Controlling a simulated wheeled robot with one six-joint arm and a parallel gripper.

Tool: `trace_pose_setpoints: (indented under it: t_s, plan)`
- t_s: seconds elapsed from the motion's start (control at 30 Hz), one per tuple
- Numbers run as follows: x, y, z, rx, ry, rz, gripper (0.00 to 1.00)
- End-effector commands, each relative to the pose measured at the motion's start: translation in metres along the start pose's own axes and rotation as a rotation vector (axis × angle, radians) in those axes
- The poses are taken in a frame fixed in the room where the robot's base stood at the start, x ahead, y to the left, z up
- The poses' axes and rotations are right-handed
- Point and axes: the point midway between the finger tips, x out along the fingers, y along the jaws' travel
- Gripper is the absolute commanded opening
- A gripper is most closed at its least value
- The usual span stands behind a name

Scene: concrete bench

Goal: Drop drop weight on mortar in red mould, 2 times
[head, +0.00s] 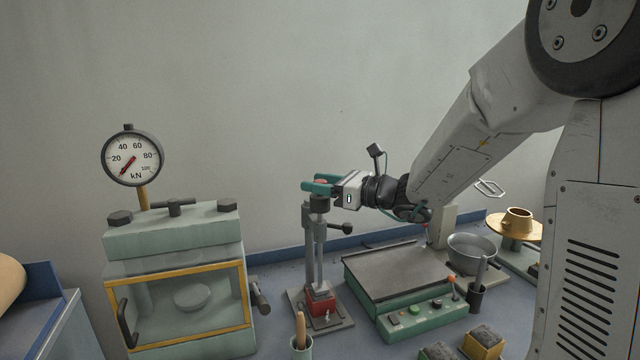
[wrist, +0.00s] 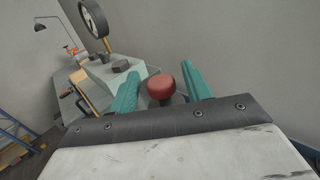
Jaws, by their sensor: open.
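The drop weight (head: 320,204) is a dark cylinder at the top of a grey upright stand, with a red knob above it. The red knob (wrist: 160,87) shows clearly in the wrist view. My gripper (head: 312,185) is open at the height of the knob. In the wrist view its teal fingers (wrist: 164,70) stand on either side of the knob, with a gap visible at the right. The red mould (head: 321,304) sits on the stand's base plate, under the weight. The mortar inside it cannot be made out.
A green press with a dial gauge (head: 133,158) stands at left. A green flat-topped machine (head: 396,268) with buttons stands right of the stand, and a metal bowl (head: 472,250) lies beyond it. A cup with a wooden handle (head: 301,346) is in front.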

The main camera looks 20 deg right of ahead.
Motion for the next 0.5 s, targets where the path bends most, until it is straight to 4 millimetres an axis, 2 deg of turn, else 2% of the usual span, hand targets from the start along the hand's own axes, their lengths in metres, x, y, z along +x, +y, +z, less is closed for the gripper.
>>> trace_pose_setpoints:
  t_s: [0.23, 0.27, 0.4, 0.43, 0.5]
  plan:
    - [0.0012, -0.0003, 0.0001, -0.001, 0.0, -0.001, 0.49]
    - [0.0011, -0.0003, 0.0001, -0.001, 0.0, -0.001, 0.43]
    - [0.001, -0.0003, 0.0001, -0.001, 0.0, -0.001, 0.04]
    - [0.001, -0.0003, 0.0002, -0.001, 0.0, -0.001, 0.0]
    - [0.0009, -0.0003, 0.0005, -0.001, 0.0, 0.0, 0.0]
